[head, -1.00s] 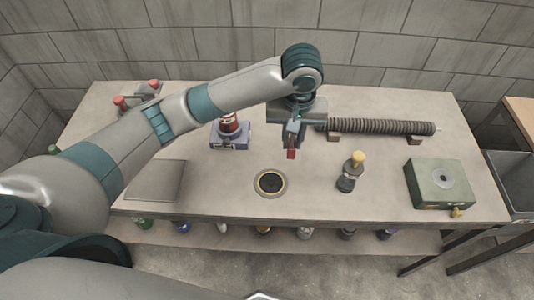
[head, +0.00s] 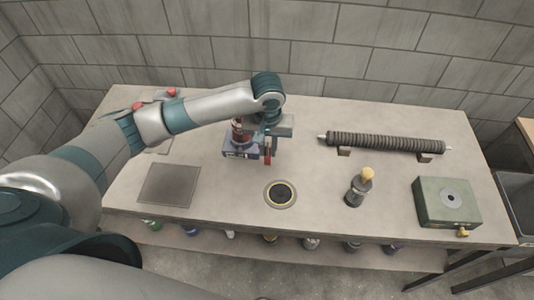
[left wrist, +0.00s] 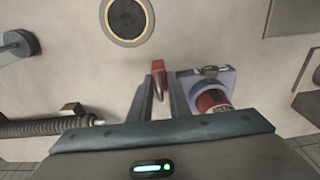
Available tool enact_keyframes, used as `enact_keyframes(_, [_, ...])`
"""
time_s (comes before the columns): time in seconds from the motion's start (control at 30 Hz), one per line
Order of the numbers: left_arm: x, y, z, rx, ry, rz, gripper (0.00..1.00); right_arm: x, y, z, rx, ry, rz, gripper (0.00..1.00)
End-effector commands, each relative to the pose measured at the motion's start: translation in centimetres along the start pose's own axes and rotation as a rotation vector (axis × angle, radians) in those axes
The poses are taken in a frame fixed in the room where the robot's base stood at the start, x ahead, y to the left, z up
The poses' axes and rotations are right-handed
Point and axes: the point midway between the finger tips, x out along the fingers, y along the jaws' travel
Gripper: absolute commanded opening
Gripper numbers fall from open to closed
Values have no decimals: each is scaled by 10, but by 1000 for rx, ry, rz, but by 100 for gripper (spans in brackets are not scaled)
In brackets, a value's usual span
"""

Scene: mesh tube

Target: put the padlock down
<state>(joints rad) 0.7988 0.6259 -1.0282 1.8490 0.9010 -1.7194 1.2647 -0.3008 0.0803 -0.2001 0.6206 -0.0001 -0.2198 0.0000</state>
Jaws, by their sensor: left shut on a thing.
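A small red piece, which I take to be the padlock (head: 268,157), is between the fingers of my left gripper (head: 267,148). In the left wrist view the red padlock (left wrist: 159,72) sticks out past the shut fingertips (left wrist: 160,95). The gripper points down over the table, right beside a blue-based device with a red cylinder (head: 240,141). In the wrist view this device (left wrist: 208,92) is just right of the fingers. I cannot tell how high the padlock is above the table. My right gripper is not in view.
On the table (head: 215,205) are a black disc with a yellow ring (head: 280,194), a flat grey plate (head: 169,185), a ribbed tube on supports (head: 385,142), a yellow-topped bottle (head: 358,188) and a green box (head: 447,202). The table between plate and disc is clear.

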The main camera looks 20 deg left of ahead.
Motion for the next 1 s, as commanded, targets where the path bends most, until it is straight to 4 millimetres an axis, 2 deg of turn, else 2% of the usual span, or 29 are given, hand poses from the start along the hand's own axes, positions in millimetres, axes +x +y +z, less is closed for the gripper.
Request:
enact_keyframes(0.47, [6,-4,-2,0,0,-1,0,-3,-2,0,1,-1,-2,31])
enact_keyframes(0.8, [40,-4,2,0,1,-1,0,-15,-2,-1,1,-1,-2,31])
enact_keyframes(1.0, [43,-3,2,1,2,1,0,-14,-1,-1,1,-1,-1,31])
